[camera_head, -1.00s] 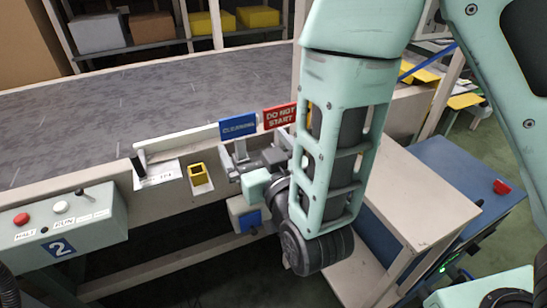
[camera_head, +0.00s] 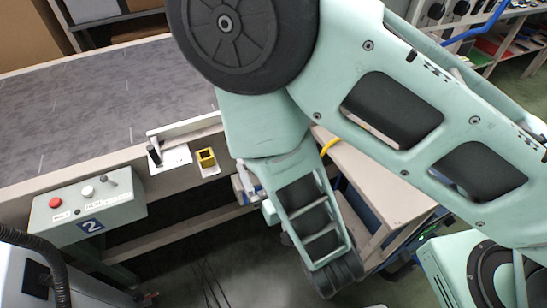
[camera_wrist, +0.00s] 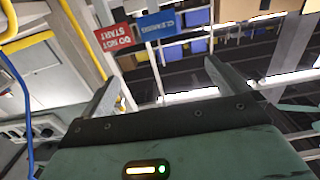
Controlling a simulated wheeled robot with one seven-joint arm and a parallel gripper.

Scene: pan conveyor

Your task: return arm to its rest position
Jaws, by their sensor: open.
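My arm fills the middle and right of the head view, bent with its elbow high and its forearm pointing down. Beyond the fingers in the wrist view stand a red DO NOT START sign (camera_wrist: 117,38) and a blue CLEANING sign (camera_wrist: 172,23), both seen upside down. Both signs are hidden by my arm in the head view.
The grey conveyor belt (camera_head: 80,100) runs along the back left. On its front rail are a black-handled lever (camera_head: 154,155) and a yellow square holder (camera_head: 206,158). A control box (camera_head: 88,205) numbered 2 hangs at the left. A pale bench (camera_head: 375,180) stands at the right, partly behind my arm.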

